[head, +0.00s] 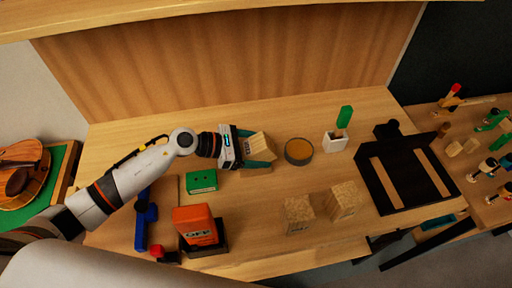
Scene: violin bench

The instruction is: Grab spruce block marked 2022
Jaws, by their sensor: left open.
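My left gripper (259,150) reaches in from the left over the bench, its teal fingers open on either side of a pale wooden block (262,144). Whether the fingers touch that block is too small to tell. More pale wood shows just under the fingers, partly hidden by them. Two more wooden blocks stand nearer the front edge, a left one (298,216) and a right one (343,200). The left one has dark marks on its front face, too small to read. I cannot make out 2022 on any block. My right gripper is not in view.
A round tin (298,151) and a white holder (335,141) with a green-topped item stand right of the gripper. A black cradle (405,174) lies right.

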